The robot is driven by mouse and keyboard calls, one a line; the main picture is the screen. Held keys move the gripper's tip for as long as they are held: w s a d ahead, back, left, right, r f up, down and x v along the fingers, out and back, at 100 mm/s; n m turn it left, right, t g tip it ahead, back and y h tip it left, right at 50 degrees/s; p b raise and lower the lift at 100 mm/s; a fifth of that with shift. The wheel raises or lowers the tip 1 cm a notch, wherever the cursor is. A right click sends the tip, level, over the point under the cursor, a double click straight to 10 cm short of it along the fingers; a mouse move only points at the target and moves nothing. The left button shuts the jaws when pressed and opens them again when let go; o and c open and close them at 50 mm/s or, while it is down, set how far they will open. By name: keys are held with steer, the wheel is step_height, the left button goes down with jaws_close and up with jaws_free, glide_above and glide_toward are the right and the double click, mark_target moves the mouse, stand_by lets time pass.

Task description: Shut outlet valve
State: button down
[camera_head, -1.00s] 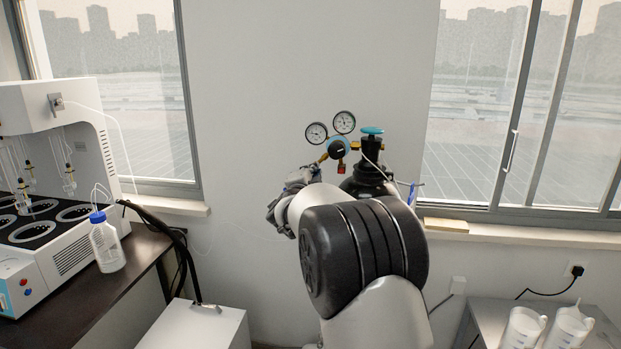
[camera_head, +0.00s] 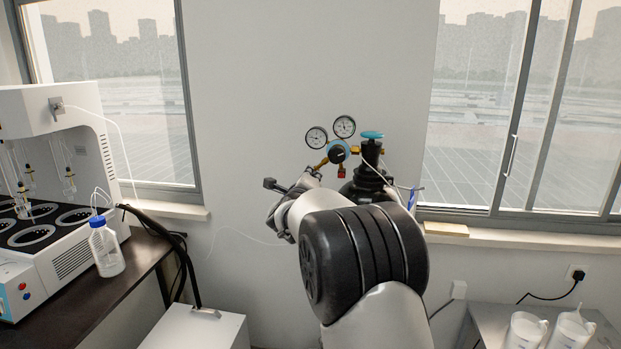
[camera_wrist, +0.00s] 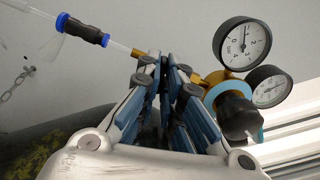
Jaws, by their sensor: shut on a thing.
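The pressure regulator (camera_head: 338,152), with two round gauges, sits on a dark gas cylinder (camera_head: 368,182) topped by a teal knob (camera_head: 372,134). Its brass outlet (camera_head: 321,162) points left towards my gripper. In the wrist view the regulator's dark knob (camera_wrist: 236,115) and a gauge (camera_wrist: 242,43) are right of my gripper (camera_wrist: 165,62). My gripper's fingers are close together on the outlet line and shut on the outlet valve, which they mostly hide. A black and blue tube fitting (camera_wrist: 82,30) shows left of the fingers. My arm hides the lower cylinder in the head view.
A white distiller (camera_head: 60,130) and a blue-capped bottle (camera_head: 106,248) stand on the dark left bench (camera_head: 100,310). A white box (camera_head: 195,328) is below. White jugs (camera_head: 524,332) stand at the lower right. Windows flank the wall; the space left of my gripper is clear.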

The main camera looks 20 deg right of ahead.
steer(key=shift+d+f+m, duration=0.1)
steer(key=shift+f+m, duration=0.05)
steer(key=shift+m, duration=1.05)
steer(key=c, duration=1.7)
jaws_free()
steer(key=shift+s, duration=0.1)
steer(key=v, duration=1.2)
